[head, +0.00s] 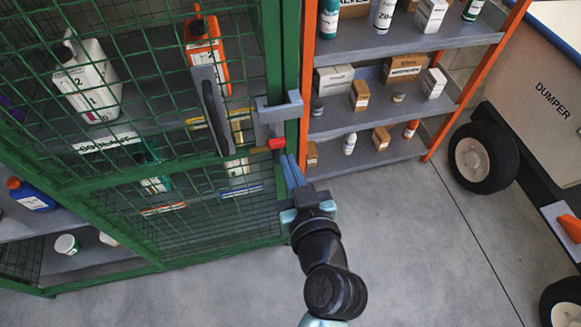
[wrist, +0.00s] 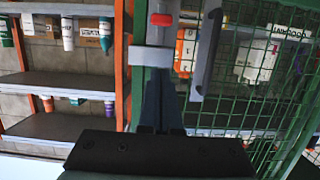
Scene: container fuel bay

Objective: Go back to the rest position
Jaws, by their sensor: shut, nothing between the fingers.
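My gripper (head: 290,160) is shut and empty, its blue-grey fingers pointing up just below the latch of the green mesh cage. The closed fingers also show in the wrist view (wrist: 162,85), beside the grey latch bracket (wrist: 151,56). The grey latch (head: 272,112) sits on the cage's right post and has a red piece (head: 277,143) at its lower end. A small gap seems to lie between fingertips and red piece; contact cannot be told. The cage door (head: 150,55) carries a dark grey upright handle (head: 213,108) and looks closed.
Behind the mesh stand a white canister (head: 88,80) and an orange bottle (head: 206,50). An orange-framed shelf (head: 400,40) with boxes and bottles stands behind to the right. A dumper (head: 545,85) with black wheels is at the far right. The grey floor (head: 430,240) between is clear.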

